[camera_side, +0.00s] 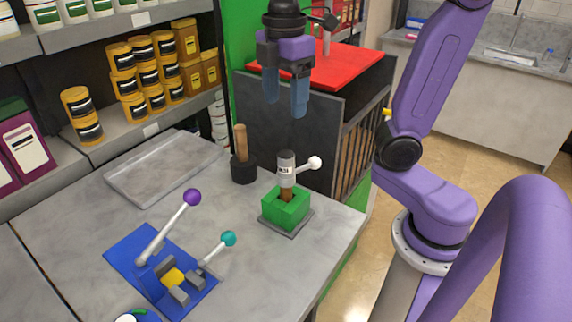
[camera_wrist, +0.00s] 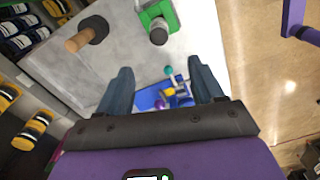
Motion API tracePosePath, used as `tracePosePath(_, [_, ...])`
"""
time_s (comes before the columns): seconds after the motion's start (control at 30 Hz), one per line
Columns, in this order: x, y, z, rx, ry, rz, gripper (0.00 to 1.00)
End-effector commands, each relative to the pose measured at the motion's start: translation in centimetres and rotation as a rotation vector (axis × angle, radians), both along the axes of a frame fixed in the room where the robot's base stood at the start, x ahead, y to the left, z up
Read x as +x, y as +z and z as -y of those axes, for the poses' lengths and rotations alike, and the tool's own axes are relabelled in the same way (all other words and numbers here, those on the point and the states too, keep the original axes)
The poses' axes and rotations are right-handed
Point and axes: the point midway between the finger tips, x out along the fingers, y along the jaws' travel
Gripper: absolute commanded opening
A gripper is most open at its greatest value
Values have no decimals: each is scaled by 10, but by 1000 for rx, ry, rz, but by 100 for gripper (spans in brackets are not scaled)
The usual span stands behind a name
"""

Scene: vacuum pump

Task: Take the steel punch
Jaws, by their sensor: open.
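The steel punch (camera_side: 286,160) looks like a short grey metal cylinder with a dark label. It stands upright at a green block (camera_side: 285,208) on a grey plate, with a brown piece showing below it. A rod with a white ball (camera_side: 314,162) sticks out to its right. In the wrist view, the punch (camera_wrist: 158,33) shows end-on at the top beside the green block (camera_wrist: 165,14). My gripper (camera_side: 285,106) is open and empty, fingers pointing down, clear above the punch in the side view. Its fingers also show in the wrist view (camera_wrist: 159,70).
A wooden handle (camera_side: 240,141) stands in a black base (camera_side: 243,170) left of the green block. A blue fixture (camera_side: 150,255) with purple-ball and teal-ball levers is at the front. A clear tray (camera_side: 160,168) lies behind. A red-topped dark cabinet (camera_side: 330,66) stands behind the table.

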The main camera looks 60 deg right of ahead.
Motion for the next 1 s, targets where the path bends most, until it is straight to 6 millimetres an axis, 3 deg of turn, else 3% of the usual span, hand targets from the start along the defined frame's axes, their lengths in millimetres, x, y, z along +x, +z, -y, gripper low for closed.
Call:
tracePosePath(0.4, [-1, -75, 0, -2, -1, -4, 67])
tracePosePath(0.67, [0, -91, 1, -1, -2, -1, 67])
tracePosePath(1.0, [0, -134, 5, -2, -1, -3, 67])
